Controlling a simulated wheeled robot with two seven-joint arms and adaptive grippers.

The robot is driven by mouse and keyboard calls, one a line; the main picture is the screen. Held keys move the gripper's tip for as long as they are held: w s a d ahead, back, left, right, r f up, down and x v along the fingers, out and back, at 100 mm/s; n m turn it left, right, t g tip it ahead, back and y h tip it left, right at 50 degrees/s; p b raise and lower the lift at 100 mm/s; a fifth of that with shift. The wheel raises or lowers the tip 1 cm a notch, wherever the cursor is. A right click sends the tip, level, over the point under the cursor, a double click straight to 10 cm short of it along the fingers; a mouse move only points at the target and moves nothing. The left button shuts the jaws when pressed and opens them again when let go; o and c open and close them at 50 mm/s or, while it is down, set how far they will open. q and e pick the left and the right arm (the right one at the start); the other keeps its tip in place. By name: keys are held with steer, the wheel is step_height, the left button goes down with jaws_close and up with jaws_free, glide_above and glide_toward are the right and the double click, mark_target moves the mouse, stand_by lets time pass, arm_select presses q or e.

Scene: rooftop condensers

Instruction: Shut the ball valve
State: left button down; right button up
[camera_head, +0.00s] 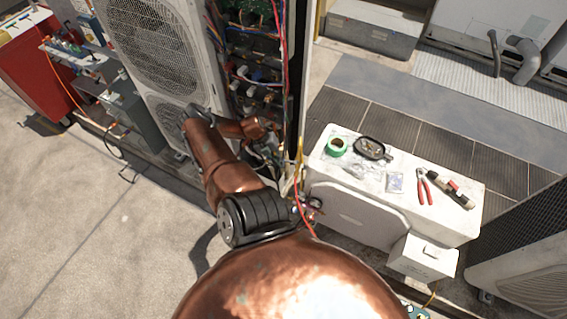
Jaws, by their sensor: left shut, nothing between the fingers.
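I cannot pick out the ball valve for certain. Small fittings with a purple-red part (313,205) show beside my left arm, at the left end of the white box unit; I cannot tell whether they include the valve. My right gripper is not in view.
A tall condenser (165,60) stands left of the compartment. The white unit (400,225) carries green tape (336,147), a black round item (372,149), red-handled pliers (425,188) and other small items. A red cabinet (38,65) is far left. Concrete at lower left is clear.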

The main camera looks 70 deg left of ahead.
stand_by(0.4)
arm_select(q)
steer(key=s+d+r+p, duration=0.1)
steer(key=s+r+p, duration=0.2)
steer(key=r, duration=0.5)
steer(key=shift+s+d+p, duration=0.2)
steer(key=shift+s+p, duration=0.2)
steer(key=shift+s, duration=0.3)
